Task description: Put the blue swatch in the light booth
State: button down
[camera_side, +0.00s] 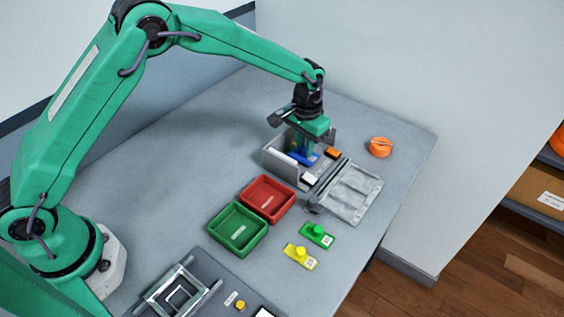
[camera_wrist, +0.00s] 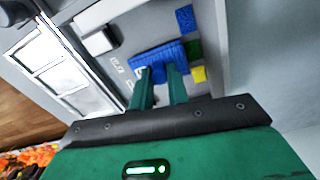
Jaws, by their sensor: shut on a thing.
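The light booth (camera_side: 279,160) is a grey open-topped box towards the back right of the table. Its hinged panel (camera_side: 352,192) lies open on the right side. My gripper (camera_side: 305,152) reaches down into the booth and is shut on the blue swatch (camera_side: 309,160). In the wrist view the fingers (camera_wrist: 160,80) meet the near side of the blue swatch (camera_wrist: 156,56), over the booth's grey floor. I cannot tell whether the swatch touches the floor.
Small blue (camera_wrist: 185,18), green (camera_wrist: 193,48) and yellow (camera_wrist: 199,74) patches lie inside the booth beside the swatch. A red tray (camera_side: 267,198), green tray (camera_side: 238,229), green swatch (camera_side: 317,235) and yellow swatch (camera_side: 300,257) sit nearer. An orange object (camera_side: 379,147) stands right.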

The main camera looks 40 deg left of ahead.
dwell(0.3)
jog(key=c, duration=0.9)
grip_release()
jog(key=shift+r, duration=2.95)
